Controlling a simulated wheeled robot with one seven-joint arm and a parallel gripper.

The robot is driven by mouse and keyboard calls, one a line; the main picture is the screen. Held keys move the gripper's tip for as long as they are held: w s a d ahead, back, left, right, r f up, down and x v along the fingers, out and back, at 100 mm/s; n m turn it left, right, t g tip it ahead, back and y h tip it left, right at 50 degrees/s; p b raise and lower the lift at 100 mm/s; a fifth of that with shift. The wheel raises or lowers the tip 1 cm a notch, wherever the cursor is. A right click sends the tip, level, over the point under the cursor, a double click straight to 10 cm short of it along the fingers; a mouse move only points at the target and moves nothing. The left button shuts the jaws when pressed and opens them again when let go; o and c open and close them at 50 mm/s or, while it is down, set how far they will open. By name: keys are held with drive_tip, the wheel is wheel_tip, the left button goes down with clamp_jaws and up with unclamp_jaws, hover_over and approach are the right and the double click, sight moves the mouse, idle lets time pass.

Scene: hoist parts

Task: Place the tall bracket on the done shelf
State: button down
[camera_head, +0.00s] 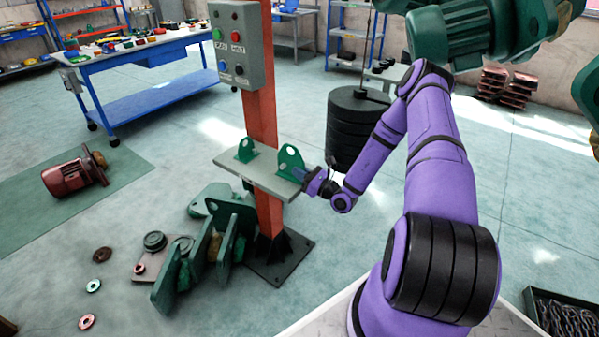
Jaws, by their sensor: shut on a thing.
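The tall bracket (289,157) is a green upright plate with a rounded top and a hole. It is at the right end of a grey shelf (256,178) fixed to an orange post. My gripper (304,177) reaches it from the right and is shut on its lower right side. The bracket looks upright at shelf height; I cannot tell whether its base rests on the shelf. A smaller green bracket (246,150) stands on the shelf's left part, apart from the tall one. My fingertips are small and partly hidden.
A control box (238,45) is on the orange post (262,120) above the shelf. Black stacked weights (352,130) hang behind my forearm. Large green parts (205,245) lie below the shelf. A red motor (75,177) lies at left. Open floor lies behind the post.

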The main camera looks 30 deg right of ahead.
drive_tip(key=c, duration=1.3)
unclamp_jaws()
drive_tip(key=shift+r, duration=0.1)
